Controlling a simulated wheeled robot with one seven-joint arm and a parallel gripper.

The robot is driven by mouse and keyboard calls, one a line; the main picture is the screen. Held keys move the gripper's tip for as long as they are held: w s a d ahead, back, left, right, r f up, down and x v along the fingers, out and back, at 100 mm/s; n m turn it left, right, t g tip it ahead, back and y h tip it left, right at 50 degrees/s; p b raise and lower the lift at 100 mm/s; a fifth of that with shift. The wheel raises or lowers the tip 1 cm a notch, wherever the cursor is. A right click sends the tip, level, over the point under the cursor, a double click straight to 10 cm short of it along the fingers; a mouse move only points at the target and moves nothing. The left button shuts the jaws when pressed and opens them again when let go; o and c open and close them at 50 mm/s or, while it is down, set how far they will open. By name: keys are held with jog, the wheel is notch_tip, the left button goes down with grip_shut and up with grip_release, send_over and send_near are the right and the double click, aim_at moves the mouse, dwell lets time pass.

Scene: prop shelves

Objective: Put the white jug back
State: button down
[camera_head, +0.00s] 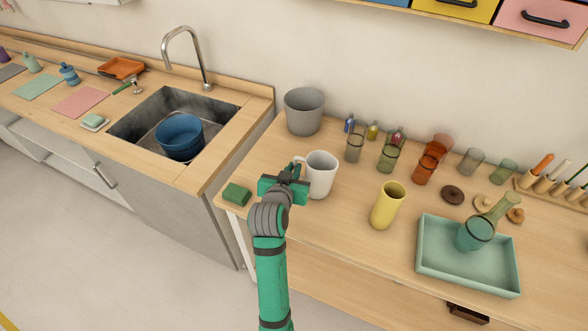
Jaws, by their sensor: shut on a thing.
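The white jug (321,175) is upright at the left part of the wooden table, with its handle on its left side. It appears to be at the tabletop; whether its base touches the wood is hard to tell. My gripper (296,172) is at the jug's left side, shut on the jug at its handle. My gripper and wrist hide part of the handle and the fingertips.
A grey bin (304,112) stands behind the jug. A green sponge (237,194) lies left of my gripper. A yellow cup (387,206) and several glasses stand to the right. A green tray (468,280) holds glassware. The sink (150,116) holds a blue bowl (180,138).

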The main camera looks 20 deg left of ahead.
jog(key=shift+s+f, duration=0.15)
jog(key=shift+f, duration=0.05)
jog(key=c, duration=1.8)
grip_release()
jog(key=shift+c, duration=0.2)
jog(key=shift+r, duration=0.15)
jog(key=v, duration=1.2)
jog(key=shift+a, duration=0.1)
